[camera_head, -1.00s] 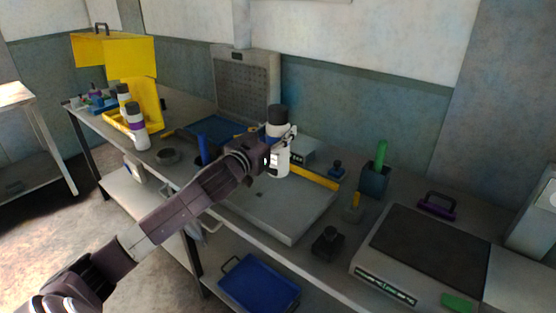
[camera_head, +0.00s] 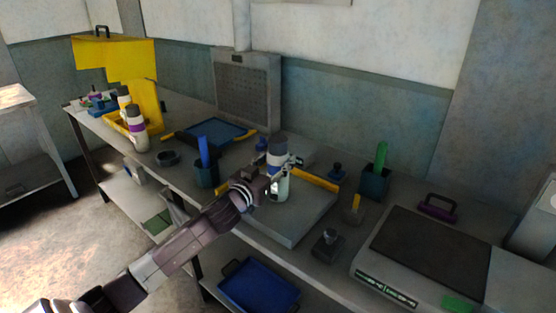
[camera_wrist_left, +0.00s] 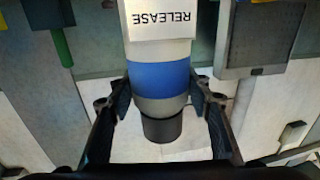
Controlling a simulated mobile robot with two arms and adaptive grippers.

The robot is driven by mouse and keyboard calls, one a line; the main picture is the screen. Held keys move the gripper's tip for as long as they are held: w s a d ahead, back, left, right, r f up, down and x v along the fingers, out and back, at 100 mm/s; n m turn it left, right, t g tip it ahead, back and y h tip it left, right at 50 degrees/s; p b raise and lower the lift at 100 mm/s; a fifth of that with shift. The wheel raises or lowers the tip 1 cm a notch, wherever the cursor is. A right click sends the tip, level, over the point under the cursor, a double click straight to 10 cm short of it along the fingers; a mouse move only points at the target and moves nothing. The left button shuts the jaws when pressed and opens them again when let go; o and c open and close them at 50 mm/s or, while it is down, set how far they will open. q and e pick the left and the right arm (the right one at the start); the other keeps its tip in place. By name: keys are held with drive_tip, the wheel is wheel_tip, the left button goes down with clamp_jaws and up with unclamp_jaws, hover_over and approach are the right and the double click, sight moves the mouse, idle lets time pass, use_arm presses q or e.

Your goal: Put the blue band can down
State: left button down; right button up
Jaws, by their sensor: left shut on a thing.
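The blue band can (camera_head: 278,187) is white with a dark grey cap, and stands upright in my left gripper (camera_head: 268,178). In the left wrist view the blue band can (camera_wrist_left: 160,76) shows its blue band and a label reading RELEASE. There my left gripper (camera_wrist_left: 160,92) has a finger on each side of it, shut on it near the band. The can is over the grey flat plate (camera_head: 290,228) on the bench. I cannot tell whether its base touches the plate. My right gripper is not in view.
A yellow bar (camera_head: 316,180) lies along the plate's back edge. A blue holder with a green stick (camera_head: 381,156) and a dark-topped device (camera_head: 425,250) stand to the right. A purple band can (camera_head: 137,130) stands at the left by a yellow rack. A blue tray (camera_head: 258,285) is below.

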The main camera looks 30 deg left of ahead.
use_arm(q)
drive_tip(key=c, duration=1)
unclamp_jaws()
drive_tip(key=shift+f, duration=0.1)
drive_tip(key=shift+s, duration=0.1)
drive_tip(key=shift+s, duration=0.3)
drive_tip(key=s, duration=0.3)
drive_tip(key=s+b, duration=0.1)
drive_tip(key=s, duration=0.3)
drive_tip(key=s+d, duration=0.1)
drive_tip(key=s, duration=0.3)
drive_tip(key=shift+s+r, duration=0.1)
drive_tip(key=shift+r, duration=0.1)
